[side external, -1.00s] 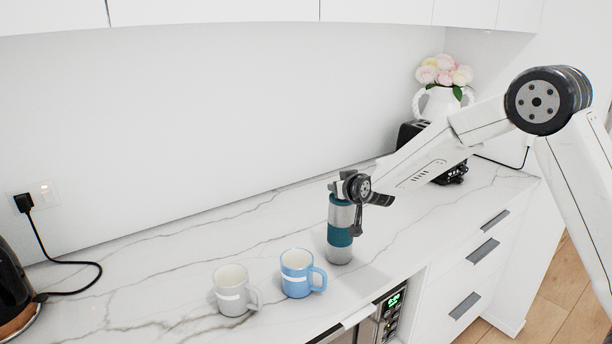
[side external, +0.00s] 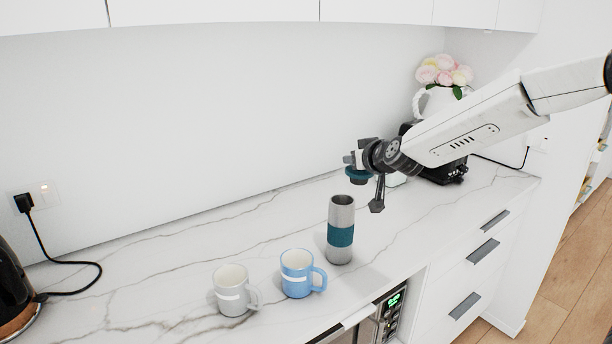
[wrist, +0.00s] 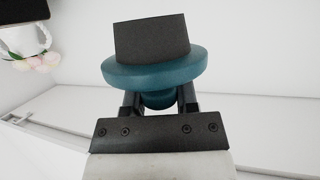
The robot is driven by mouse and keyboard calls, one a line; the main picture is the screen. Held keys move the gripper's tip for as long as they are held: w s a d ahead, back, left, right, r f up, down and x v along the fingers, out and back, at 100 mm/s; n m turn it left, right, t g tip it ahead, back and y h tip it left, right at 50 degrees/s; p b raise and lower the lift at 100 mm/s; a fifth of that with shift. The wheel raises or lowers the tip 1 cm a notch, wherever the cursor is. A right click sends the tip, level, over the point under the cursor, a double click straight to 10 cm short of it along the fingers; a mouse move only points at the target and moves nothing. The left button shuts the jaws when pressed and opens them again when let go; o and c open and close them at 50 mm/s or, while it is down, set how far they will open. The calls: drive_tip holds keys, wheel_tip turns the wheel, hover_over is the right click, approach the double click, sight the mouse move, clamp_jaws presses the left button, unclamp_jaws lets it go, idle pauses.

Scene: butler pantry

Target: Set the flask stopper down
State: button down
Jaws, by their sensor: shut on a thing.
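The flask stopper (wrist: 155,72) is teal with a dark grey plug. It fills the middle of the wrist view, and its teal part also shows in the side view (side external: 358,175). My gripper (side external: 362,165) is shut on it and holds it in the air, above and a little to the right of the flask. In the wrist view my gripper's fingers (wrist: 158,103) close around the stopper's narrow teal knob. The flask (side external: 341,215) is steel with a teal band. It stands upright and open-topped on the marble counter, apart from the stopper.
A blue mug (side external: 297,273) and a white mug (side external: 231,290) stand left of the flask. A black toaster (side external: 442,170) and a white vase of flowers (side external: 437,98) are behind my arm. The counter (side external: 190,250) is clear behind the mugs.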

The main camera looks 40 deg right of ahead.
drive_tip(key=s+r, duration=0.3)
drive_tip(key=s, duration=0.5)
drive_tip(key=shift+s+a+r, duration=0.15)
drive_tip(key=shift+a+r, duration=0.15)
idle(0.4)
drive_tip(key=s+a+f, duration=0.1)
drive_tip(key=a+f, duration=0.3)
drive_tip(key=f, duration=0.6)
drive_tip(key=shift+s+a, duration=0.2)
drive_tip(key=shift+d+f, duration=0.1)
drive_tip(key=shift+f, duration=0.05)
wheel_tip(320, 180, down, 8)
drive_tip(key=s+n+y, duration=0.2)
drive_tip(key=n+y, duration=0.1)
drive_tip(key=shift+y, duration=0.3)
